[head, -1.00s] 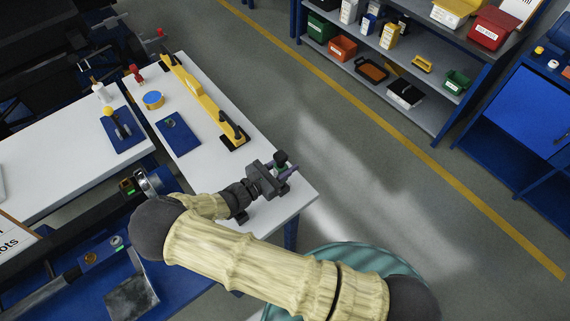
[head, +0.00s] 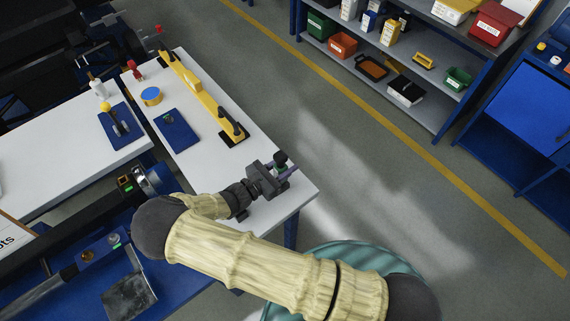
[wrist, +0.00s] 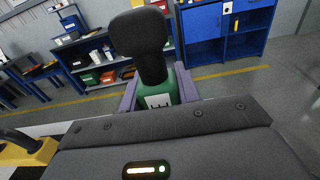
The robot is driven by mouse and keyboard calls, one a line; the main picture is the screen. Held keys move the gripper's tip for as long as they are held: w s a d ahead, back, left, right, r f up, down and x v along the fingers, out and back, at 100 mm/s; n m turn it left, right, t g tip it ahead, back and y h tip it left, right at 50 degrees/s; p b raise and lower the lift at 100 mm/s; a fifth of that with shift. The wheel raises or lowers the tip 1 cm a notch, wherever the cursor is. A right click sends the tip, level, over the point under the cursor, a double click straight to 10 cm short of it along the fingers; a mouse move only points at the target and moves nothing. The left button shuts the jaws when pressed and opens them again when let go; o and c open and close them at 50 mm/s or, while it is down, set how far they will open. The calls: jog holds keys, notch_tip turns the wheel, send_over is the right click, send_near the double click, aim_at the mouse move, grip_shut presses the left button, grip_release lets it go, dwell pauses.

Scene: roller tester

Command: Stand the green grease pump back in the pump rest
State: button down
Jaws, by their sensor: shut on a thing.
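The green grease pump (wrist: 160,92) has a black knob-topped head and a white label with a dark letter. It stands roughly upright between the purple fingers of my gripper (wrist: 157,97), which is shut on it. In the head view the pump (head: 281,160) and my gripper (head: 284,170) are over the near right corner of the white table. The pump's lower end is hidden, so I cannot tell whether it touches the table. A blue plate (head: 180,136) with a small fitting lies farther back on this table and may be the pump rest.
A long yellow tool (head: 200,92) lies along the table's right side. A blue-topped round tin (head: 151,96) and a red-topped item (head: 134,70) stand behind the plate. A second blue plate (head: 122,140) holds a yellow-knobbed item. Bare tabletop lies between my gripper and the nearer plate.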

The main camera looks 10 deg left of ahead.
jog(key=shift+f+b, duration=0.35)
jog(key=shift+f, duration=0.2)
jog(key=c, duration=0.9)
grip_release()
jog(key=shift+s, duration=0.1)
jog(key=b+v, duration=0.4)
jog(key=v, duration=1.3)
jog(key=shift+s+a+b, duration=0.1)
jog(key=shift+a+b, duration=0.1)
jog(key=shift+b, duration=0.1)
jog(key=shift+d, duration=0.15)
